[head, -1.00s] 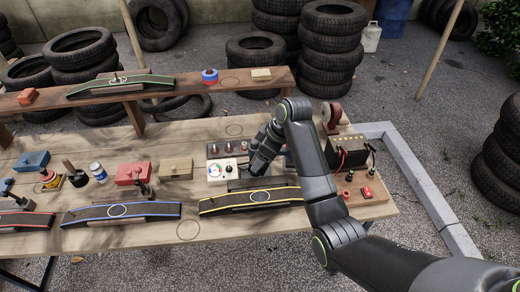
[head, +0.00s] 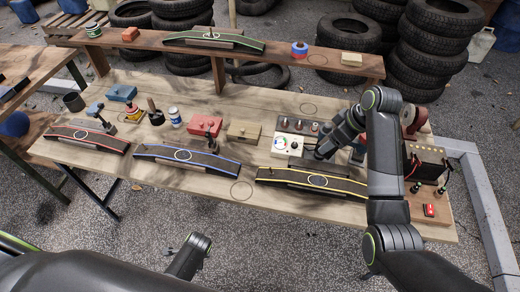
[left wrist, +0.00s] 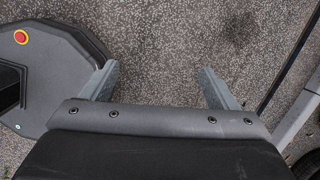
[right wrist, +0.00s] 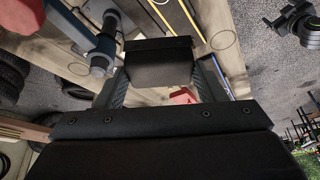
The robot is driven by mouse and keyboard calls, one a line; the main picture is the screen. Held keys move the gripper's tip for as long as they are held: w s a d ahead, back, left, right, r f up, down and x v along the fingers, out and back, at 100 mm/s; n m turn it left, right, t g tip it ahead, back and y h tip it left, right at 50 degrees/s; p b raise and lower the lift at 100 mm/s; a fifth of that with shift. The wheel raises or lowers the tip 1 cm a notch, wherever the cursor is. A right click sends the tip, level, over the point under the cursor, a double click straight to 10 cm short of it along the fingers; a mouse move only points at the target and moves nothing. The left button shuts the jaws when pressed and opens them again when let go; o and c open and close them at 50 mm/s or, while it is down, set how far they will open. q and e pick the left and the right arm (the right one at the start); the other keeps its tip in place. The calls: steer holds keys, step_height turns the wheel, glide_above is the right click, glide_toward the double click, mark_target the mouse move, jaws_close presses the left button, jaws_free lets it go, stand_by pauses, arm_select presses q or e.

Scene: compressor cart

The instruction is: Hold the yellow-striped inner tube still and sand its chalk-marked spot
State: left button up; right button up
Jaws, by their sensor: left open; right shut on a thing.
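The yellow-striped inner tube (head: 348,188) lies arched along the table's front edge in the head view, with a white chalk ring (head: 317,180) at its middle. My right gripper (right wrist: 158,82) is shut on a dark block (right wrist: 158,62). In the head view the right gripper sits just behind the tube's middle; whether the block touches the tube is unclear. My left gripper (left wrist: 160,82) is open and empty over the paved ground. In the head view the left arm's end (head: 190,256) shows in front of the table, away from the tube.
Blue-striped (head: 208,162) and red-striped (head: 88,137) tubes lie to the left. Behind the yellow-striped tube are a panel with a gauge (head: 285,142) and a tan box (head: 243,131). A battery-like box (head: 425,160) stands right. A raised shelf (head: 345,68) spans the back.

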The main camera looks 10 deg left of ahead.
arm_select(q)
steer(key=w+r+m+y, duration=0.2)
steer(key=w+r+m, duration=0.4)
steer(key=w+r, duration=0.35)
step_height(320, 180, up, 19)
steer(key=n+h, duration=0.3)
steer(key=h, duration=0.2)
glide_above(260, 173)
steer(key=shift+g, duration=0.3)
steer(key=shift+s+f, duration=0.1)
steer(key=shift+f, duration=5.8)
